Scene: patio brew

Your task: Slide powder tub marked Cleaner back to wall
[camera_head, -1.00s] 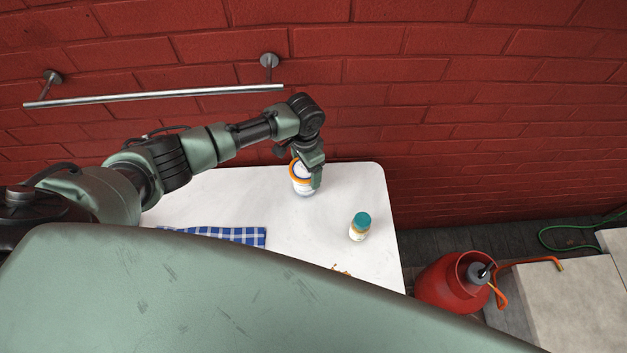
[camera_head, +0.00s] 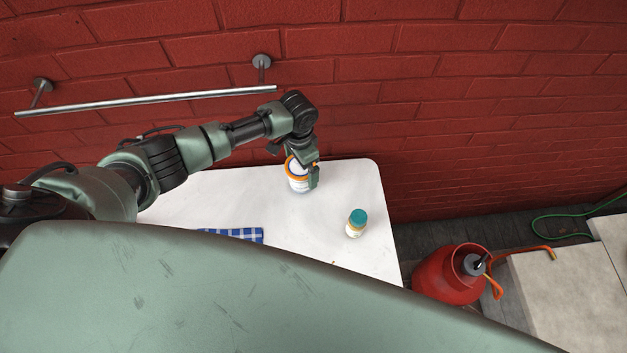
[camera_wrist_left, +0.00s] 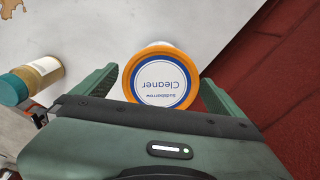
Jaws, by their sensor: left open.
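The powder tub marked Cleaner (camera_head: 298,184) is white with an orange rim and stands on the white table near its back edge by the brick wall. In the left wrist view its round lid (camera_wrist_left: 161,82) shows the word Cleaner upside down. My left gripper (camera_head: 303,172) is open, with one finger on each side of the tub; the wrist view shows the left gripper (camera_wrist_left: 158,88) with slight gaps beside the lid. The brick wall (camera_head: 450,130) rises behind the table. My right gripper is not in view.
A small jar with a teal lid (camera_head: 356,223) stands on the table (camera_head: 330,245) right of the tub. A blue checked cloth (camera_head: 240,234) lies in front. A metal rail (camera_head: 150,101) is on the wall. A red gas bottle (camera_head: 447,277) stands beyond the table's right edge.

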